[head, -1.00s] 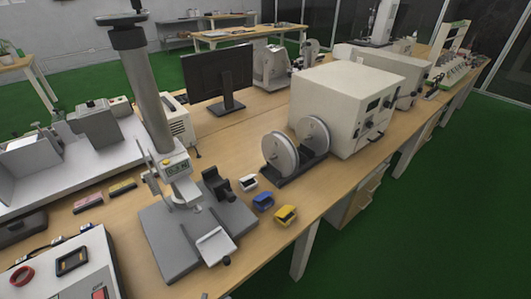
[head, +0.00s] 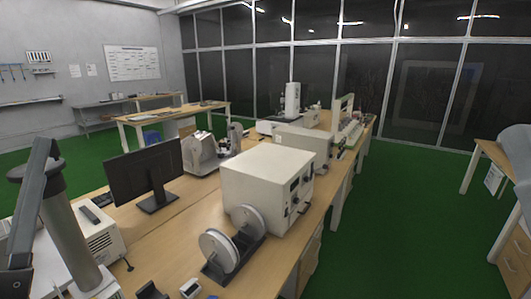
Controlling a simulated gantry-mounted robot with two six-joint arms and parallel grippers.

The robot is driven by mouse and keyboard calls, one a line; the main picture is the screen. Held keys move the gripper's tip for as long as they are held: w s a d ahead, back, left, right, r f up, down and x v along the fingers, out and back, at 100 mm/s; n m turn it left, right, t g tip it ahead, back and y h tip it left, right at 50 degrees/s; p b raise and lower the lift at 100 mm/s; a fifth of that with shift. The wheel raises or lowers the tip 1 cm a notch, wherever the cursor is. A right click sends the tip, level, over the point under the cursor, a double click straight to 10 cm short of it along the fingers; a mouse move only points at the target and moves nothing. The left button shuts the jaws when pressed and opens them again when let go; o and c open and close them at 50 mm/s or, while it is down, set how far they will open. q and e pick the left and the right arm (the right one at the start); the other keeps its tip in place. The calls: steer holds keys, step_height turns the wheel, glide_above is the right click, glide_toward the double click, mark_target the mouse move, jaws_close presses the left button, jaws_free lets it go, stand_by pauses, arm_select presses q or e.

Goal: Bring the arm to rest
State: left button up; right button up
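Neither of my grippers can be made out in the head view. A dark grey jointed piece at the far left edge looks like part of my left arm, raised in front of the test stand's column (head: 72,245). Its gripper end is not visible. No held object shows.
A long wooden bench carries a black monitor (head: 143,175), a large beige box instrument (head: 265,185), a smaller beige box (head: 302,145) and a stand with two white reels (head: 220,250). A small white part (head: 190,287) lies at the lower edge. Green floor (head: 400,215) is open at right.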

arm_select(q)
steer(key=s+d+r+n+t+h, duration=0.1)
steer(key=s+d+n+t+h, duration=0.1)
steer(key=d+h, duration=0.45)
step_height(320, 180, up, 38)
steer(key=a+n+h+p, duration=0.1)
steer(key=h+p, duration=0.1)
steer(key=p, duration=3.5)
steer(key=shift+w+a+n+g+p, duration=0.2)
steer(key=shift+w+n+g+p, duration=0.1)
steer(key=shift+w+p, duration=0.1)
steer(key=shift+f+h, duration=0.1)
steer(key=shift+h, duration=0.15)
step_height(320, 180, down, 47)
steer(key=b, duration=4.7)
